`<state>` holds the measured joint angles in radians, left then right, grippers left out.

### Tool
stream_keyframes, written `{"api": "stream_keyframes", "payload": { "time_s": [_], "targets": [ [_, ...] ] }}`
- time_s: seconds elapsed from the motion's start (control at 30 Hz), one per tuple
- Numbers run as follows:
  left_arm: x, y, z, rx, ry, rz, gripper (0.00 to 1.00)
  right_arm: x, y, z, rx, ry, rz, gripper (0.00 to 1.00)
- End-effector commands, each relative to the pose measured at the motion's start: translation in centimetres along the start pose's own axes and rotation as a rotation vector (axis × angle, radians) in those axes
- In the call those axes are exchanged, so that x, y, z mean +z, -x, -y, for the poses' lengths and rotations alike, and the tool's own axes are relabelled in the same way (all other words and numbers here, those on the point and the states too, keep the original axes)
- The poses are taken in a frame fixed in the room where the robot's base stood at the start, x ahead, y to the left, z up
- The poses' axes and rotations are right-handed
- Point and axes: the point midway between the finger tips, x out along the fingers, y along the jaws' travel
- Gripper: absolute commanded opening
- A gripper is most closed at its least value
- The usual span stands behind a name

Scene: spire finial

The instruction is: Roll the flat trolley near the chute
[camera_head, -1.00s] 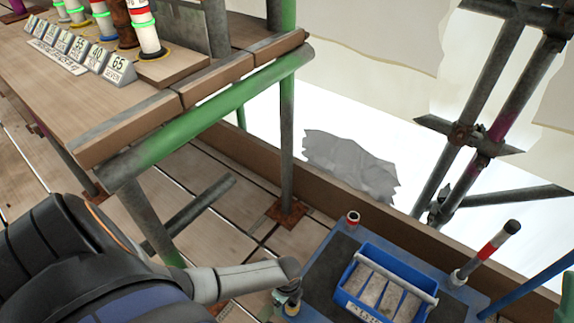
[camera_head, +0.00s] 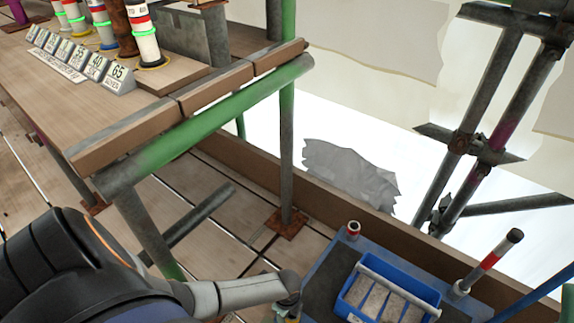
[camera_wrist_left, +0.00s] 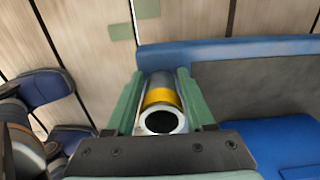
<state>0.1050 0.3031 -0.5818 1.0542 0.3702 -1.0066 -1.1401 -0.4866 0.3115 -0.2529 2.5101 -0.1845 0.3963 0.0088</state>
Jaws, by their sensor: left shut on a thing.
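The flat trolley (camera_head: 322,290) is at the lower right of the head view, blue-edged with a dark mat on top. A blue crate (camera_head: 388,290) of grey blocks sits on it. A short red-and-white post (camera_head: 353,230) and a taller one (camera_head: 490,262) stand at its corners. My left gripper (camera_head: 290,305) is at the trolley's left side, partly cut off by the frame. In the left wrist view its green fingers (camera_wrist_left: 158,95) are shut around a metal tube with a yellow band (camera_wrist_left: 162,98). My right gripper and the chute are not seen.
A wooden bench (camera_head: 105,105) with a green tube along its edge stands at upper left, bearing numbered labels and banded cylinders. Its metal leg (camera_head: 287,160) stands behind the trolley on a rusty foot. A timber kerb (camera_head: 330,205) and scaffold poles (camera_head: 480,160) border the far side.

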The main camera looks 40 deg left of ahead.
Motion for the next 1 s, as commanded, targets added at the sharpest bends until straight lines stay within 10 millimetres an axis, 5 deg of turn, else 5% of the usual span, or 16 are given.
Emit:
{"api": "stream_keyframes", "payload": {
  "time_s": [0.27, 0.77, 1.0],
  "targets": [
    [0.0, 0.0, 0.0, 0.001, 0.0, 0.001, 0.0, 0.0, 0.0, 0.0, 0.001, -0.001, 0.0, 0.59],
    [0.0, 0.0, -0.1, 0.001, 0.0, 0.001, 0.0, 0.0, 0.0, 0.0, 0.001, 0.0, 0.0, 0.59],
    [-2.2, 0.0, -0.1, 0.002, -0.001, -0.003, 0.0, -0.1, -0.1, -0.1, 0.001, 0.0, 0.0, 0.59]
  ]
}}
